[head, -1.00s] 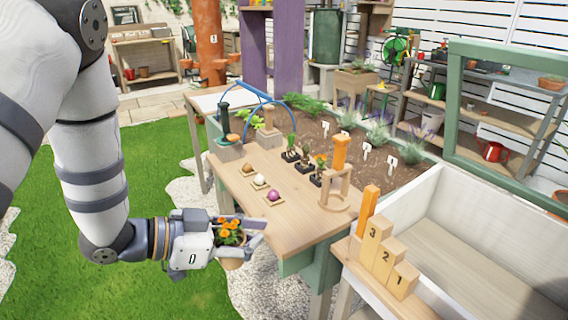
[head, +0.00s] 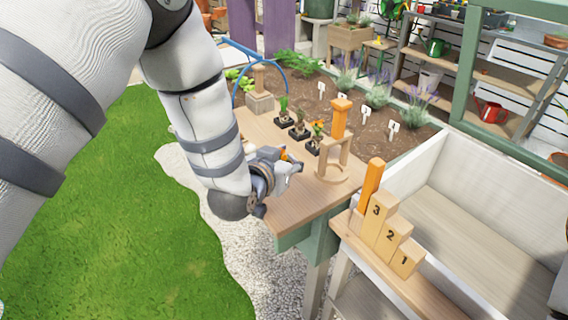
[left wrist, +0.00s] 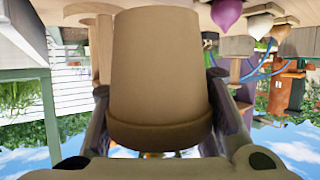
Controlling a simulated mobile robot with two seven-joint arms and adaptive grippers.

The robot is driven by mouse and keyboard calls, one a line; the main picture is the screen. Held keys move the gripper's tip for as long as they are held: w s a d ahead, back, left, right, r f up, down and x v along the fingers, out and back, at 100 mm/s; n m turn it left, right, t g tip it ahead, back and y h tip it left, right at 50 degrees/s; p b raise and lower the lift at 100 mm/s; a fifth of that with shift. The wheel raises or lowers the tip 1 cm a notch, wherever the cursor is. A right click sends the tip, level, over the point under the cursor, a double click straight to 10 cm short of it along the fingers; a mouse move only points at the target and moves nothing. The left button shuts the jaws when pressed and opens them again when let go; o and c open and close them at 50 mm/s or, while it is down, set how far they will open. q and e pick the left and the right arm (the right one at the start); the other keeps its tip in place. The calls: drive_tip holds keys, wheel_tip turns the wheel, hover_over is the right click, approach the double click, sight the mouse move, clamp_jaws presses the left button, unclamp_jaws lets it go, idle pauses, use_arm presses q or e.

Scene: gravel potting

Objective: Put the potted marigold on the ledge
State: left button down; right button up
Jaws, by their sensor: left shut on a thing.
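My left gripper (head: 281,170) is over the near edge of the wooden table, partly hidden by its own arm. It is shut on the potted marigold, whose orange flowers (head: 284,155) just show in the head view. In the left wrist view the brown pot (left wrist: 158,70) fills the middle, between the two fingers (left wrist: 160,115); that view is upside down, so the rim is low in the picture. The plant is mostly hidden there. I cannot tell for sure which surface is the ledge. My right gripper is not in view.
Numbered wooden steps (head: 386,232) stand by the white bin (head: 415,160). A purple bulb (left wrist: 226,12) shows in the left wrist view.

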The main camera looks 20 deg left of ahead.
use_arm(q)
drive_tip(key=shift+f+b, duration=0.3)
drive_tip(key=shift+f, duration=1.95)
drive_tip(key=c, duration=1)
unclamp_jaws()
drive_tip(key=shift+o, duration=0.2)
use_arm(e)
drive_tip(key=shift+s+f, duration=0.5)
